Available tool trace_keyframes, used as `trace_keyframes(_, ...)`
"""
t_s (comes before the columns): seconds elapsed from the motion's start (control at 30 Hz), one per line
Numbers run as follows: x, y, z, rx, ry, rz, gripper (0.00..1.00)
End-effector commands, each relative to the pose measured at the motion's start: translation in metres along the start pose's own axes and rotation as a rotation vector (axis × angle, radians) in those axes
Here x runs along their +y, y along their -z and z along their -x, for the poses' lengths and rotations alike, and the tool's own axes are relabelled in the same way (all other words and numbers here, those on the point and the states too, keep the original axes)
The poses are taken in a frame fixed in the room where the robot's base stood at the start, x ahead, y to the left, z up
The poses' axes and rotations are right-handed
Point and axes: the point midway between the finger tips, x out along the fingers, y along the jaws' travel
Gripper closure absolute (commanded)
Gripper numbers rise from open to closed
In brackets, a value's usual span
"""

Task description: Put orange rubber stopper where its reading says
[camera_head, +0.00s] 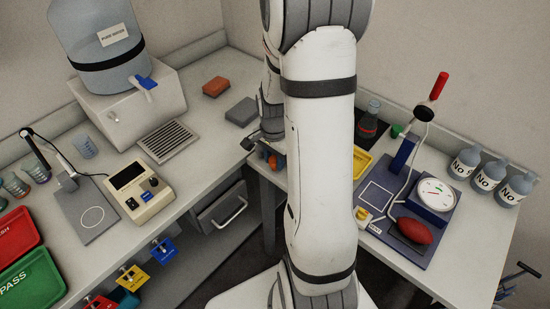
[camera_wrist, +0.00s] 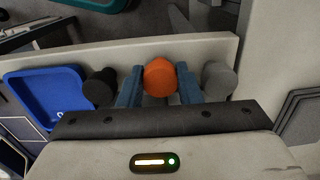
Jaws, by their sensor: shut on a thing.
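An orange rubber stopper (camera_wrist: 160,79) sits between the two blue fingers of my gripper (camera_wrist: 159,88) in the wrist view. The fingers are shut on it. In the head view my gripper (camera_head: 268,150) is at the inner corner of the counters, partly hidden by my arm, with a bit of the orange stopper (camera_head: 272,160) showing. A meter (camera_head: 143,195) with a dark display and a knob stands on the left counter. Next to it is a grey plate (camera_head: 85,213) with a white circle and a probe on a stand. No reading shows on the display.
A black stopper (camera_wrist: 100,87) and a grey stopper (camera_wrist: 219,80) flank my fingers. A blue tray (camera_wrist: 45,95) lies left in the wrist view. A red tray (camera_head: 15,238) and green PASS tray (camera_head: 35,278) are far left. A dial device (camera_head: 435,195) and several bottles stand right.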

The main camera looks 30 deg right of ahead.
Motion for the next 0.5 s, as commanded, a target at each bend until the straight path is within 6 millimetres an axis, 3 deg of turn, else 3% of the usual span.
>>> trace_keyframes(0.37, 0.0, 0.0007, -0.0058, 0.001, 0.001, -0.001, 0.94)
trace_keyframes(0.4, 0.0, 0.0008, -0.0044, 0.001, 0.001, -0.001, 0.66)
trace_keyframes(0.5, 0.0001, 0.0008, -0.004, 0.001, 0.001, -0.001, 0.58)
